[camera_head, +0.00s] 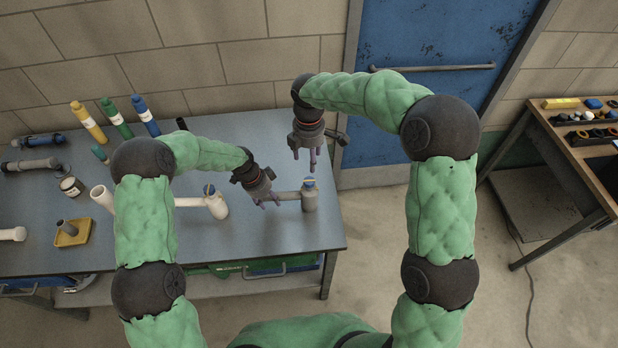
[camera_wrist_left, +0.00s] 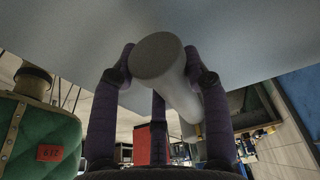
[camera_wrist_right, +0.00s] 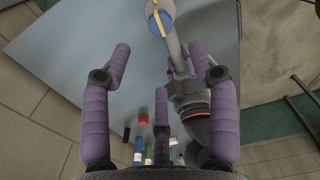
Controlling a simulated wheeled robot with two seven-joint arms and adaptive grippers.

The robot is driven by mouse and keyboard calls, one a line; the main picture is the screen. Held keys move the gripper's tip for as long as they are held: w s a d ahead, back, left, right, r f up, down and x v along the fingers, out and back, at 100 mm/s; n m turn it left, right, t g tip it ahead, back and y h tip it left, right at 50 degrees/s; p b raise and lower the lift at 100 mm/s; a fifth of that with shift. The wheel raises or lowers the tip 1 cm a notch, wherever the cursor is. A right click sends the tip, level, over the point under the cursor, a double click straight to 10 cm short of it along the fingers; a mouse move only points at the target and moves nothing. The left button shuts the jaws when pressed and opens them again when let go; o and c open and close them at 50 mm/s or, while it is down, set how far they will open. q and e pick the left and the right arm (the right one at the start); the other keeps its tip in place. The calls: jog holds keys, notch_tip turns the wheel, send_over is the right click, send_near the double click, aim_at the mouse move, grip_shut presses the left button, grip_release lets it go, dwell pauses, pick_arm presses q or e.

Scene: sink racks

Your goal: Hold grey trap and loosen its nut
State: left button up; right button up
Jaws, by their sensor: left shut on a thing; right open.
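The grey trap (camera_head: 309,200) is at the right end of the bench, its pipe reaching left. Its blue nut (camera_head: 310,183) with a yellow stripe sits on top. My left gripper (camera_head: 270,201) is shut on the grey pipe, which shows between its fingers in the left wrist view (camera_wrist_left: 160,58). My right gripper (camera_head: 304,168) is open and empty, pointing down above the trap, apart from the nut.
A white trap (camera_head: 217,208) with a similar blue nut is left of my left gripper. Yellow, green and blue bottles (camera_head: 115,118) stand at the back of the bench. A yellow tray (camera_head: 73,238) and a jar (camera_head: 72,186) are further left. The bench's right edge is close.

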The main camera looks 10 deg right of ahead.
aim_at(309, 180)
notch_tip(309, 180, down, 11)
jog(key=shift+f, duration=0.1)
dwell(0.3)
jog(key=c, duration=1.2)
